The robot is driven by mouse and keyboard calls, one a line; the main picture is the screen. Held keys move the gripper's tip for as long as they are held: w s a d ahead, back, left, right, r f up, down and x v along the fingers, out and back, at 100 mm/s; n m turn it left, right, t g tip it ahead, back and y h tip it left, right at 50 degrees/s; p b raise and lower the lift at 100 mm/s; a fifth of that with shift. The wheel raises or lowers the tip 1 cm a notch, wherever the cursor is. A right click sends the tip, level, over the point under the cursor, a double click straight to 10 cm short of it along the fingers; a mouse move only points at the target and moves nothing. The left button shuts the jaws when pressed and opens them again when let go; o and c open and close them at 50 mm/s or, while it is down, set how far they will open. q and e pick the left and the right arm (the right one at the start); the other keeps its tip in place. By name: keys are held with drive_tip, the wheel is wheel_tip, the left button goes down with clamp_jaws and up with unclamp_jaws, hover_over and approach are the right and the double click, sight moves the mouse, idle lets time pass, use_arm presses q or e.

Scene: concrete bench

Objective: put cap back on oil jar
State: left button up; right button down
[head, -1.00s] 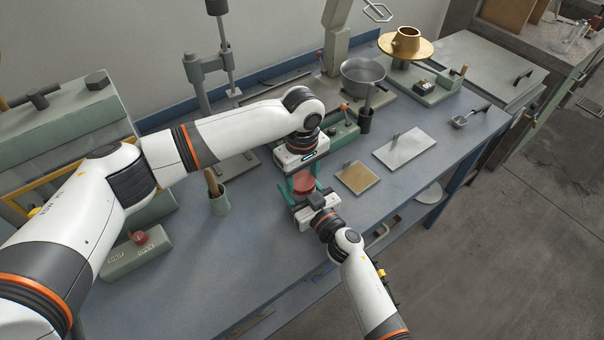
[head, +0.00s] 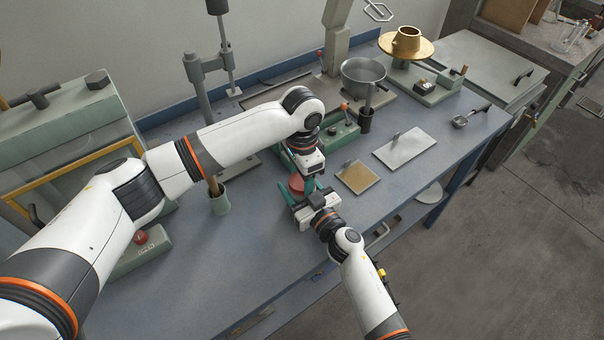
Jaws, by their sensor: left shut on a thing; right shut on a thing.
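A round red cap (head: 297,184) shows in the head view between my two grippers, near the front edge of the bench. My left gripper (head: 305,182) reaches down from above and is shut on the cap, with one teal finger showing on its right side. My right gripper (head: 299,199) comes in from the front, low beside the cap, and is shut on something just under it. This is most likely the oil jar, but the grippers and cap hide it. I cannot tell how the cap sits on the jar.
A tan square plate (head: 358,177) and a pale metal plate (head: 405,147) lie to the right. A metal bowl (head: 363,74) and a dark cup (head: 366,121) are behind. The front-left bench top is clear.

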use_arm(q)
drive_tip(key=m, duration=0.4)
drive_tip(key=shift+m, duration=0.3)
drive_tip(key=m, duration=1.2)
drive_tip(key=shift+w+m, duration=0.1)
drive_tip(key=shift+m, duration=0.3)
drive_tip(key=o, duration=1.1)
drive_tip(key=shift+r, duration=2.25)
drive_tip(key=shift+c, duration=0.5)
